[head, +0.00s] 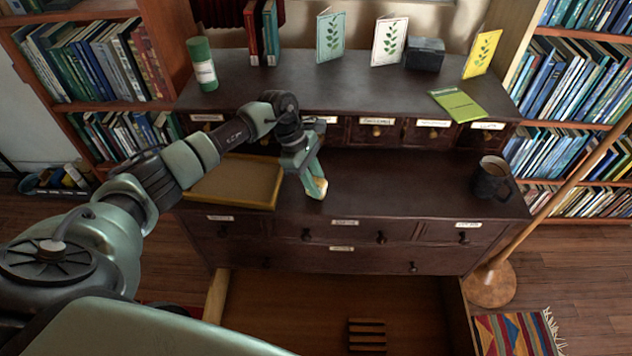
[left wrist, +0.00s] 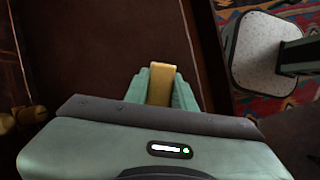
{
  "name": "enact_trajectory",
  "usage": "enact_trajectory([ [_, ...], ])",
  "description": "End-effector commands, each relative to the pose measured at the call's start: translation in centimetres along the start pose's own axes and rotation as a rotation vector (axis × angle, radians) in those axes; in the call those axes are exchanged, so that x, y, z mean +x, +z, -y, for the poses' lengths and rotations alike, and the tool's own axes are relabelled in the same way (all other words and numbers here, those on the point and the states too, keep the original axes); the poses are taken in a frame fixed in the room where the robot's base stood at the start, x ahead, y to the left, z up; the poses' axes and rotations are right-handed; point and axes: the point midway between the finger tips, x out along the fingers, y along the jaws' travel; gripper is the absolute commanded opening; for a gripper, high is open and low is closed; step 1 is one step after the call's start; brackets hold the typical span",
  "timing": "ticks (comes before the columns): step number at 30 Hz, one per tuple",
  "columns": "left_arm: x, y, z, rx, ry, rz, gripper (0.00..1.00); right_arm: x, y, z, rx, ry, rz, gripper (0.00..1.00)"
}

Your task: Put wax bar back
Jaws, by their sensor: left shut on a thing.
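The wax bar (head: 320,189) is a small pale yellow block. My left gripper (head: 317,187) is shut on it, above the dark wooden top of the desk near its front edge, right of a shallow tan tray (head: 235,199). In the left wrist view, the yellow bar (left wrist: 160,83) shows between the two green fingers of my left gripper (left wrist: 161,90). Part of the bar is hidden by the fingers. My right gripper is not in view.
A wide lower drawer (head: 290,300) is pulled out, with a slatted wooden piece (head: 367,335) in it. A dark mug (head: 490,180) stands at the right of the desktop. Small labelled drawers (head: 376,132) line the back. The desktop between bar and mug is clear.

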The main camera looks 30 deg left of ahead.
Motion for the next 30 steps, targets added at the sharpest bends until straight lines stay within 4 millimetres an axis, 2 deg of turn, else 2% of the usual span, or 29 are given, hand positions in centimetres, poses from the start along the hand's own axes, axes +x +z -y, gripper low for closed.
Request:
enact_trajectory([
  [7,0.4,-0.2,0.0,0.0,0.001,0.0,0.0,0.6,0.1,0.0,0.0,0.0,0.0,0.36],
  [8,0.2,-0.1,0.0,0.0,0.0,0.0,0.33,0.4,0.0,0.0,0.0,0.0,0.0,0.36],
  [9,0.2,-0.1,0.0,0.0,0.0,0.0,0.45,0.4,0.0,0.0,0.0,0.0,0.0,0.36],
  [10,0.2,-0.1,0.0,0.0,0.0,0.0,0.47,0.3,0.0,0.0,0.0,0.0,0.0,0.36],
  [18,0.2,-0.1,0.0,0.0,0.0,0.0,0.47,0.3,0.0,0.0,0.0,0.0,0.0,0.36],
  [23,-0.7,-0.1,-0.1,0.0,0.003,-0.001,0.47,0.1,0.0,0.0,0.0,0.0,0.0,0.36],
  [26,-2.3,-0.1,-0.1,0.002,0.004,-0.002,0.47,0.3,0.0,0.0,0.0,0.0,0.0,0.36],
  [30,-5.4,-0.1,-0.1,0.0,0.005,-0.002,0.47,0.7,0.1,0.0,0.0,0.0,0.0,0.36],
])
